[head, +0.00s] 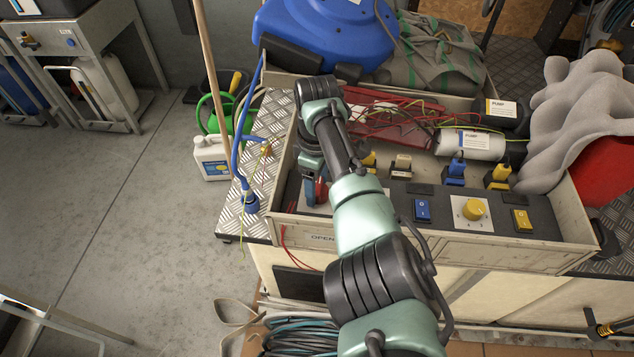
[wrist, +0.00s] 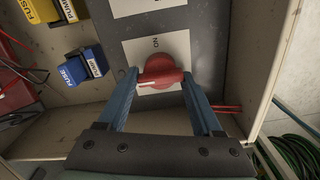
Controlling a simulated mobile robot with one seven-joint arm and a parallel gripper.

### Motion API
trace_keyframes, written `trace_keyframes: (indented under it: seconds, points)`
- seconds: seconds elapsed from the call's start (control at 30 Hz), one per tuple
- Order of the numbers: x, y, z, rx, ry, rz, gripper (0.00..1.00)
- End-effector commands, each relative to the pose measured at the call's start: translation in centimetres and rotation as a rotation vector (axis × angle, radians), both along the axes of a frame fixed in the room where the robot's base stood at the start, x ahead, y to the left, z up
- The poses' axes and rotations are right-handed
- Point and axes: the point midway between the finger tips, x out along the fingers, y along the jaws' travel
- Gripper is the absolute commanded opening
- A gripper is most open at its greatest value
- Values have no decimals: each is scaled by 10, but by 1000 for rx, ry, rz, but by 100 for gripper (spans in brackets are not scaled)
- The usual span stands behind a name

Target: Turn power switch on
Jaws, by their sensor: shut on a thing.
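The power switch is a red rotary knob (wrist: 161,70) on a white plate (wrist: 135,50) marked ON, set in a dark panel. A white line on the knob points left in the wrist view. My gripper (wrist: 160,80) is shut on the knob, with one blue finger on either side of it. In the head view my gripper (head: 314,190) reaches down to the left end of the panel (head: 382,210). There the red knob (head: 321,191) shows only partly beside the fingers, and my arm hides much of its plate.
To the right on the panel are a blue rocker switch (head: 422,210), a yellow knob (head: 473,209) and a yellow rocker switch (head: 522,220). Blue and yellow fuse plugs (head: 455,172) stand behind. Red wires, pump cylinders (head: 470,145) and a blue hose reel (head: 325,35) fill the back.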

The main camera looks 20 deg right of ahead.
Motion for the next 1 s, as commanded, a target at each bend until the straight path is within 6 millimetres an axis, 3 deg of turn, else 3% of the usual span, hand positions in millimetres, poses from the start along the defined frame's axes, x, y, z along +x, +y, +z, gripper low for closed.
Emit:
trace_keyframes:
  seconds: [0.37,1.0]
  points:
    - [1,0,1,2,1,-151,12]
    - [2,-2,1,2,1,-742,12]
